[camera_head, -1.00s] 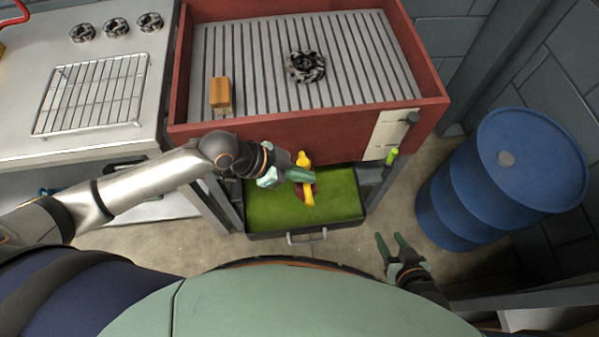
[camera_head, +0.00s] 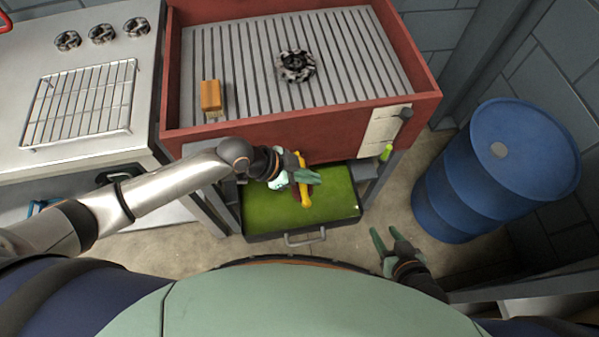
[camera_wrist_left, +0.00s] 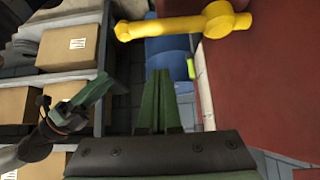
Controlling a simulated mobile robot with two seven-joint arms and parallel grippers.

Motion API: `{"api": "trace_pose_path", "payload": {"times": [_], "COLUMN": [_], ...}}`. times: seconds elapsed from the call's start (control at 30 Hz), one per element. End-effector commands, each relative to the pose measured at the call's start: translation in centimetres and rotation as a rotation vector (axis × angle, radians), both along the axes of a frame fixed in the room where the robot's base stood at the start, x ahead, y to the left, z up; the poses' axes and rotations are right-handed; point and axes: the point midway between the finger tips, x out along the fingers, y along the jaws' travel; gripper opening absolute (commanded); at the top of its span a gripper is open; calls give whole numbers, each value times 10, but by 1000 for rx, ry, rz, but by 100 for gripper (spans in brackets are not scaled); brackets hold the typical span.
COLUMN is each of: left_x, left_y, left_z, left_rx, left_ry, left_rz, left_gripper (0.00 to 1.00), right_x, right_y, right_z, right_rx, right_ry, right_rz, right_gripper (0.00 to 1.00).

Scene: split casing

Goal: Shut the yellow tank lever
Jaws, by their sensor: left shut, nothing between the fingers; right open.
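The yellow lever (camera_head: 304,188) is on the front of the red tank (camera_head: 270,142), pointing down over the green-topped drawer. In the left wrist view the yellow lever (camera_wrist_left: 185,25) crosses the top, with its round hub at the right by the red wall. My left gripper (camera_head: 312,177) is shut and empty, right by the lever in the head view. In the left wrist view its closed fingertips (camera_wrist_left: 160,75) stand below the lever with a gap in the picture. My right gripper (camera_head: 384,236) is open and empty, low at the right, away from the tank.
A green-topped drawer (camera_head: 262,208) with a handle lies below the tank. A blue barrel (camera_head: 455,195) stands at the right. A brush (camera_head: 211,97) and a dark gear-like part (camera_head: 296,66) are in the tank. A wire rack (camera_head: 80,100) lies on the left bench.

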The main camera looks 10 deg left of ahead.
Motion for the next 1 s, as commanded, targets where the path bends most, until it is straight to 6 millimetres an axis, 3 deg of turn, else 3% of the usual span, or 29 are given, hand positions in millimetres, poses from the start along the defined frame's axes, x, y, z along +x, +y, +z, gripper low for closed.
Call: {"api": "trace_pose_path", "payload": {"times": [0.23,0.3,0.5,1.0], "left_x": [9,5,-2,-3], "left_y": [-32,-13,6,9], "left_z": [-35,-35,-39,-40], "left_rx": [-1,6,3,1], "left_ry": [2,1,0,0], "left_rz": [-1,2,1,0], "left_gripper": [0,0,0,0], "right_x": [0,0,0,0], "right_y": [0,0,-1,0], "right_z": [-5,1,4,4], "right_rx": [-1,-1,-3,-2], "right_ry": [0,2,1,1], "right_rz": [1,1,2,1], "right_gripper": [47,47,47,47]}}
